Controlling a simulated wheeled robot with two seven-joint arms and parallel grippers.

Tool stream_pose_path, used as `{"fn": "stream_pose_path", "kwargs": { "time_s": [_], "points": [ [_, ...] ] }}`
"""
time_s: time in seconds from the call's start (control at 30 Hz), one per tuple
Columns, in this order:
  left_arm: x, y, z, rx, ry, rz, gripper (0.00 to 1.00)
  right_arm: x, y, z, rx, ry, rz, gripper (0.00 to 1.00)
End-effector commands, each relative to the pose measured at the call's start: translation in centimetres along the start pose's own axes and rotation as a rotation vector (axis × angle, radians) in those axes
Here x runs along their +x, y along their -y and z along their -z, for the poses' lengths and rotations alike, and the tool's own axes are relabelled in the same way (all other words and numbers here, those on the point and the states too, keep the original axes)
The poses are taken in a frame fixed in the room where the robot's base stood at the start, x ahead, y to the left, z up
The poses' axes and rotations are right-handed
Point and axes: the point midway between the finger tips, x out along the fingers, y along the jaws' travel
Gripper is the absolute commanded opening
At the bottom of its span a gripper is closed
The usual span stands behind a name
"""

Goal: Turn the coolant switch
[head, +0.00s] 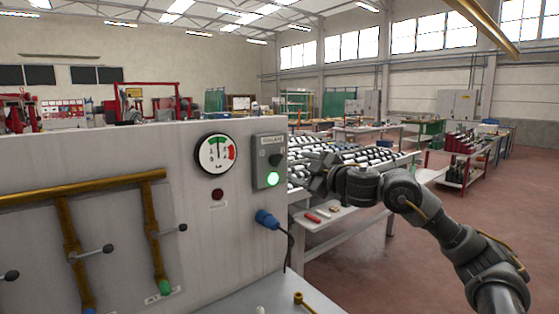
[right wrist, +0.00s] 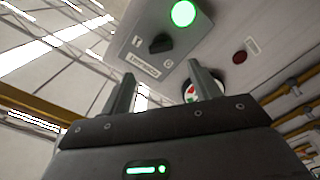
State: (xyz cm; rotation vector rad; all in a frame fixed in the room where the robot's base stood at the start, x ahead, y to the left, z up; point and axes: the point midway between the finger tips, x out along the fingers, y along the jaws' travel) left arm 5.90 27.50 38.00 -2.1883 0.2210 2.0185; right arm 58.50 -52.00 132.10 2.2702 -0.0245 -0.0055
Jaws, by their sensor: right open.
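The coolant switch is a black knob (head: 276,159) on a grey labelled box (head: 260,178), mounted on the right part of the machine's panel. A green lamp (head: 272,179) is lit below the knob. My right gripper (head: 316,174) is just right of the box, apart from it. In the right wrist view the knob (right wrist: 161,43) lies beyond the gap between the two spread fingers (right wrist: 162,82), with nothing between them. White marks flank the knob; its exact setting is hard to read. My left gripper is in neither view.
A round gauge (head: 217,154) and a dark red lamp (head: 218,194) sit left of the box. A blue plug (head: 266,219) with a hanging cable is below it. Brass pipes with small levers (head: 98,251) cover the panel's left. A roller table (head: 350,160) stands behind my right arm.

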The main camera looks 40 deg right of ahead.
Motion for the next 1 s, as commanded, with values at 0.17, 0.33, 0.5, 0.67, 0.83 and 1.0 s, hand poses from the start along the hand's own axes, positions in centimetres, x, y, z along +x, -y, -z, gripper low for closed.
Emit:
{"fn": "stream_pose_path", "kwargs": {
  "time_s": [0.17, 0.33, 0.5, 0.67, 0.83, 1.0],
  "points": [
    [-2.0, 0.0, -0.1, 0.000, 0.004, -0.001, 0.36, 3.3, -0.4, 0.3, 0.007, 0.000, 0.000, 0.62],
    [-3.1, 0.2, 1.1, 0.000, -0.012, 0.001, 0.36, 6.3, -0.3, 0.2, 0.004, 0.001, 0.000, 0.62],
    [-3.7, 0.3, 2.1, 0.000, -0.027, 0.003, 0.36, 8.3, -0.2, 0.1, 0.002, 0.001, 0.000, 0.62],
    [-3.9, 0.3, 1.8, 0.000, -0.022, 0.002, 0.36, 9.2, -0.1, 0.0, -0.001, 0.002, 0.000, 0.62],
    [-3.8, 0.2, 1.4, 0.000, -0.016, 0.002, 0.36, 9.3, 0.0, -0.1, -0.002, 0.002, 0.000, 0.62],
    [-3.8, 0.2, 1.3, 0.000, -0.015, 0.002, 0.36, 9.2, 0.0, -0.1, -0.002, 0.002, 0.000, 0.53]
  ]
}}
